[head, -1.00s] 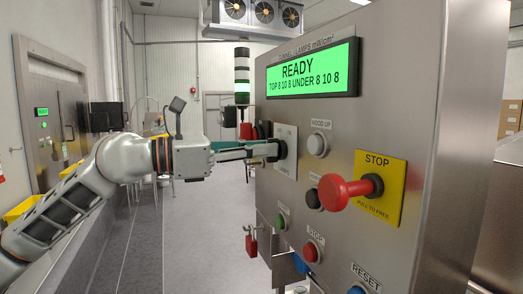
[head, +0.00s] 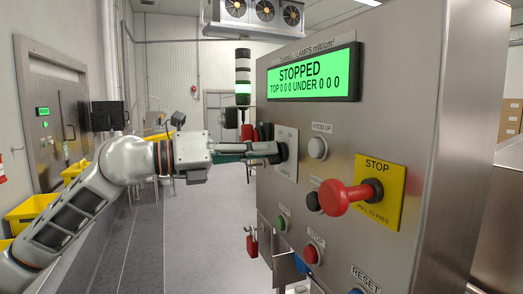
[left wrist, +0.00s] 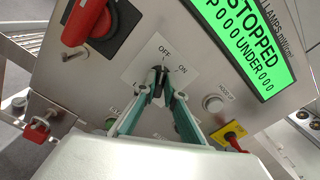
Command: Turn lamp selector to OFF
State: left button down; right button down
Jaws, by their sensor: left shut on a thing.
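The lamp selector (head: 282,151) is a black knob on a pale plate with OFF and ON labels, on the steel panel's left side. In the left wrist view the selector (left wrist: 158,68) shows between my fingertips, its upper end towards the OFF label; the fingers hide part of it. My left gripper (head: 272,152) reaches in from the left and is shut on the knob. In the left wrist view its teal-sided fingers (left wrist: 159,88) converge on it. The green display (head: 313,75) reads STOPPED, TOP 0 0 0 UNDER 0 0 0. My right gripper is out of view.
A red mushroom STOP button (head: 345,197) juts out right of the selector. A white HOOD UP button (head: 318,148) is close beside it. A red rotary handle (left wrist: 86,22) is near the fingers. A red padlock (head: 252,243) hangs below left. Open floor lies left of the panel.

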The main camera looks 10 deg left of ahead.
pick_arm(q)
jog(key=shift+r, duration=0.1)
dwell(0.3)
jog(key=c, duration=2.1)
grip_release()
jog(key=shift+a, duration=0.1)
jog(key=v, duration=1.2)
